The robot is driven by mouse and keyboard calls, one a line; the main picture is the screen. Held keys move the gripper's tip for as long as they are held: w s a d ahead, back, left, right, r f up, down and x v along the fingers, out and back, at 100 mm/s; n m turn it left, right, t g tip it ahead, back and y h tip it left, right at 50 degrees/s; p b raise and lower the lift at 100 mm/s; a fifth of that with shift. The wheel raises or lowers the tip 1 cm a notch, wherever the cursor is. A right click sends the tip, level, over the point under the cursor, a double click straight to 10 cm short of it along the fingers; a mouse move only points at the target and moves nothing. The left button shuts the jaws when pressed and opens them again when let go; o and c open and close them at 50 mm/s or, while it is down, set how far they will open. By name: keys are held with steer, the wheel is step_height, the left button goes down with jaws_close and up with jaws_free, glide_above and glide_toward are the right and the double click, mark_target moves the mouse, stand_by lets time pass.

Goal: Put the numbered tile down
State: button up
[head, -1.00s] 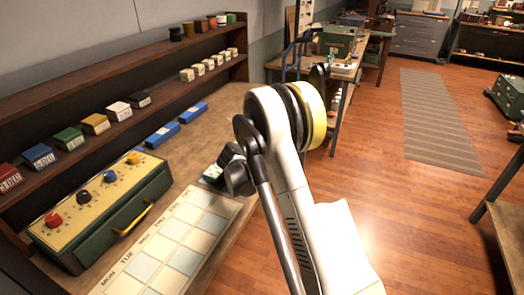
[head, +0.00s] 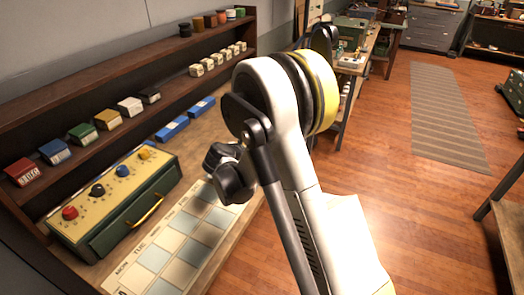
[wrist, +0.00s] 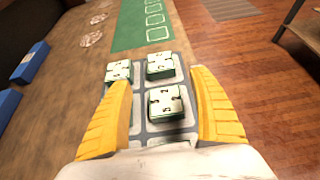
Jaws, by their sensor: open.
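My gripper (wrist: 160,80) is open, its two yellow fingers spread wide in the wrist view. Between and below them a white-topped, green-sided numbered tile (wrist: 166,103) lies on a grey grid tray (wrist: 147,126), with a gap to each finger. Its dark mark is too small to read surely. A second such tile (wrist: 160,65) lies just beyond it, and a third tile (wrist: 117,71) lies to the left near the left fingertip. In the head view my arm hides the tiles and the fingers.
A green mat with pale outlines (wrist: 143,22) lies beyond the tray. Blue boxes (wrist: 31,62) lie at left. In the head view a control box with coloured knobs (head: 120,200) and a calendar board (head: 195,235) share the bench, below shelves of small boxes.

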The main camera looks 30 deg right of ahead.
steer(key=s+a+r+m+y, duration=0.2)
steer(key=s+r+m, duration=0.4)
steer(key=s, duration=0.1)
steer(key=s+a+r+m+y, duration=0.2)
steer(key=s+a+r+m, duration=0.1)
steer(key=s+r+m, duration=0.3)
steer(key=s+a+m+y, duration=0.2)
steer(key=s+a+m, duration=0.2)
steer(key=s, duration=0.5)
steer(key=s+a+m+y, duration=0.3)
steer(key=s+a+m, duration=0.1)
steer(key=s+m, duration=0.5)
steer(key=shift+s+a+r+y, duration=0.2)
steer(key=shift+s+r+y, duration=0.1)
steer(key=shift+s, duration=0.5)
